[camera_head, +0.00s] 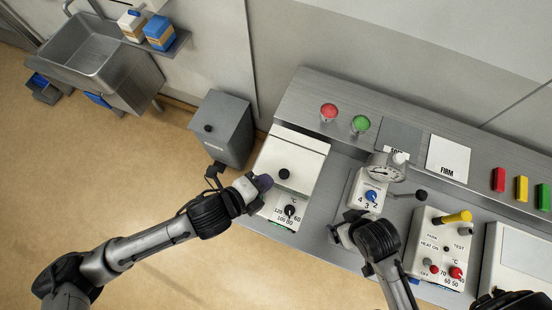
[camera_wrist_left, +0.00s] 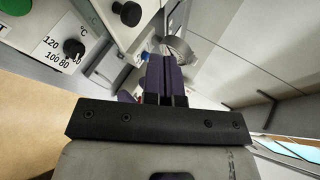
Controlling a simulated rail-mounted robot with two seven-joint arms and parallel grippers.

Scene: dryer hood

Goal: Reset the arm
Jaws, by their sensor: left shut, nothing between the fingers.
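My left gripper (camera_head: 262,183) reaches in from the left in the head view. It is beside the white box (camera_head: 302,152) with a black knob (camera_head: 284,174), above its temperature dial (camera_head: 290,211). In the left wrist view its purple fingers (camera_wrist_left: 165,80) are together with nothing between them. The dial (camera_wrist_left: 73,48) and the black knob (camera_wrist_left: 127,12) show at upper left there. My right gripper (camera_head: 343,234) is below the gauge unit with the blue knob (camera_head: 371,195); its finger opening is not clear.
A round gauge (camera_head: 386,167) and a black-knobbed lever (camera_head: 421,196) stand right of the white box. A control box with a yellow handle (camera_head: 457,217) is farther right. Red (camera_head: 329,111) and green (camera_head: 361,123) buttons are behind.

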